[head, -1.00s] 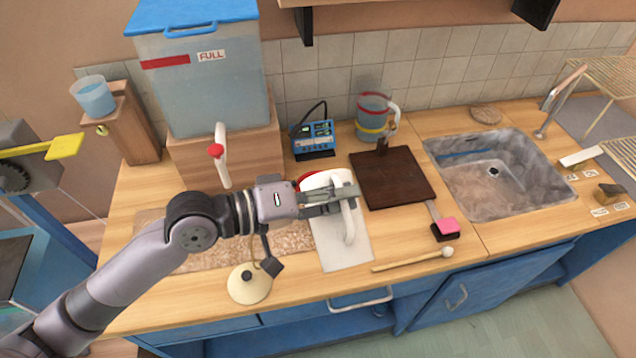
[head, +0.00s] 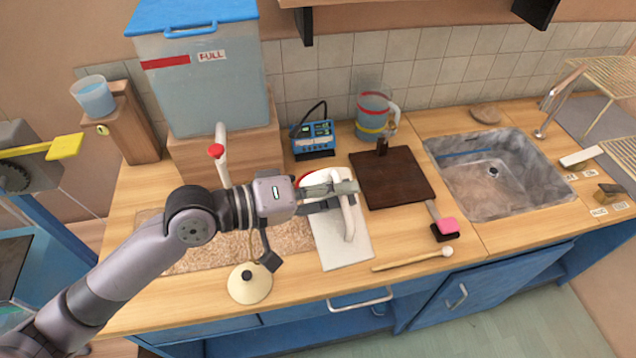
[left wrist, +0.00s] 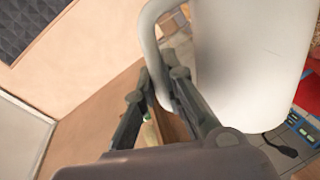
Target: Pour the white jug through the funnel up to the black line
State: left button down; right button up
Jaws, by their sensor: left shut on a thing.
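The white jug (head: 322,176) is partly hidden behind my left gripper in the head view. My left gripper (head: 340,192) is shut on its handle (head: 348,222). In the left wrist view the jug's body (left wrist: 255,60) fills the upper right, and the fingers (left wrist: 168,88) close on the handle (left wrist: 148,35). The jug is over or near a white mat (head: 342,250); I cannot tell if it touches it. Something red (head: 306,178) shows behind the jug, mostly hidden. My right gripper is not in view.
A blue-lidded tank (head: 205,95) stands behind my arm. A blue device (head: 313,138) and a clear banded jug (head: 372,112) stand by the wall. The sink (head: 495,185) is right.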

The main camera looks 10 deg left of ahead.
pick_arm(q)
jog(key=shift+w+a+r, duration=0.1)
jog(key=shift+w+r, duration=0.1)
jog(key=shift+r, duration=0.1)
dwell(0.6)
jog(key=shift+w+a+r+n+p, duration=0.1)
jog(key=shift+w+a+n+p, duration=0.1)
jog(key=shift+w, duration=0.15)
jog(key=shift+w+a+r+n+p, duration=0.1)
jog(key=shift+w+n+p, duration=0.1)
jog(key=shift+w, duration=0.1)
dwell(0.9)
jog(key=shift+d, duration=0.1)
